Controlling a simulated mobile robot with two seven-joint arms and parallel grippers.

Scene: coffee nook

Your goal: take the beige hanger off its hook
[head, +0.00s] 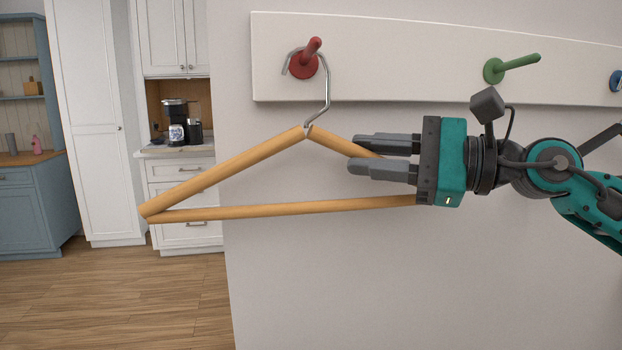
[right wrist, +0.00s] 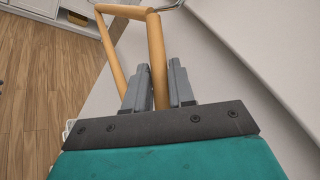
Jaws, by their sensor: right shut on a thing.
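The beige hanger (head: 230,170) is a triangle of tan rods with a silver wire hook. In the head view its wire hook (head: 329,85) passes around the red peg (head: 308,60) on the white board. My right gripper (head: 352,154) comes in from the right and is shut on the hanger's right sloping rod. The hanger's right corner is hidden behind the gripper. In the right wrist view the hanger's rod (right wrist: 157,60) runs between the two grey fingers (right wrist: 158,85). My left gripper is not in view.
The white board (head: 410,60) on the wall also carries a green peg (head: 510,67) and a blue peg (head: 616,81) at the right edge. The wall below is bare. Cabinets and a coffee machine (head: 175,120) stand far back at left, with open wooden floor (head: 120,290).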

